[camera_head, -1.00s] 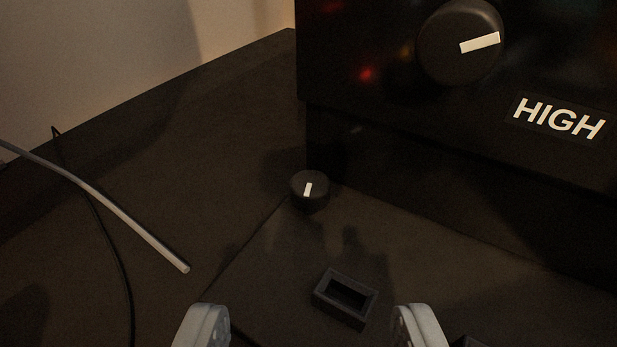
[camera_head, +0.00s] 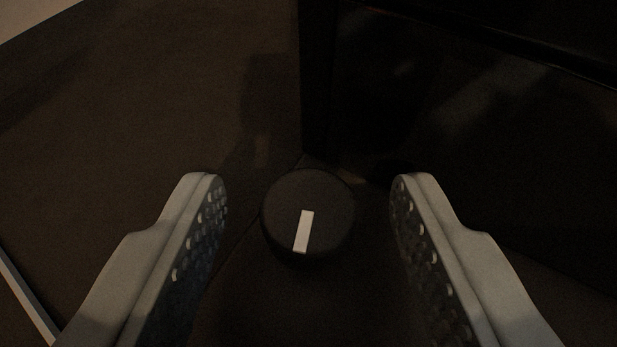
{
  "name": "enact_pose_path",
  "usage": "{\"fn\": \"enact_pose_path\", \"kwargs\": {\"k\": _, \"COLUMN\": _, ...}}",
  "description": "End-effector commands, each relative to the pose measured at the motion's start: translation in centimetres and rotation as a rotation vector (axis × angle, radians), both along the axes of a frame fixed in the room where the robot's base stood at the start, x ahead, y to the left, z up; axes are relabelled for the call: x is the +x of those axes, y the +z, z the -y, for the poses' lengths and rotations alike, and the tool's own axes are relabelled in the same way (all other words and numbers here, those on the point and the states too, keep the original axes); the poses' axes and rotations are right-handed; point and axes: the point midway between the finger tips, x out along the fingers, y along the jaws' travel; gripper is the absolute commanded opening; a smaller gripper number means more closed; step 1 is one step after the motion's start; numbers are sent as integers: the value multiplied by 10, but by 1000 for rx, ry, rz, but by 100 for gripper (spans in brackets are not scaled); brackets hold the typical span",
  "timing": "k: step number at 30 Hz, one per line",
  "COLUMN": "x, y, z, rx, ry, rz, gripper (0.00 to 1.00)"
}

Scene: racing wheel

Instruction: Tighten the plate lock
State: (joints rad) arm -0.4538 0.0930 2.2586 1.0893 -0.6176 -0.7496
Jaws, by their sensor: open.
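A small round black knob (camera_head: 327,205) with a white pointer line sits at the corner of the dark plate (camera_head: 270,305), close to the black box. I take this knob to be the plate lock. Its white line runs nearly straight up and down in the picture, the top leaning slightly right. My gripper (camera_head: 308,180) is open, with one grey finger on each side of the knob. Gaps show between the knob and both fingers in the picture. I cannot tell how far above the plate the fingertips are.
The black box (camera_head: 430,110) stands just behind and to the right of the knob, close to the right finger. A pale rod (camera_head: 28,305) lies at the lower left. The dark surface at the upper left (camera_head: 150,90) is clear.

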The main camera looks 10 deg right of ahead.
Motion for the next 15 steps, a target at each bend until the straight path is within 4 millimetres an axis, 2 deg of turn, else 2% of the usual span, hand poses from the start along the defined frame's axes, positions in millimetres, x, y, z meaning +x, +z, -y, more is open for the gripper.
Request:
{"fn": "enact_pose_path", "kwargs": {"k": 9, "x": 2, "y": 0, "z": 0, "rx": 0, "ry": 0, "rz": 0, "gripper": 49}}
{"fn": "enact_pose_path", "kwargs": {"k": 15, "x": 2, "y": 0, "z": 0, "rx": 0, "ry": 0, "rz": 1, "gripper": 9}}
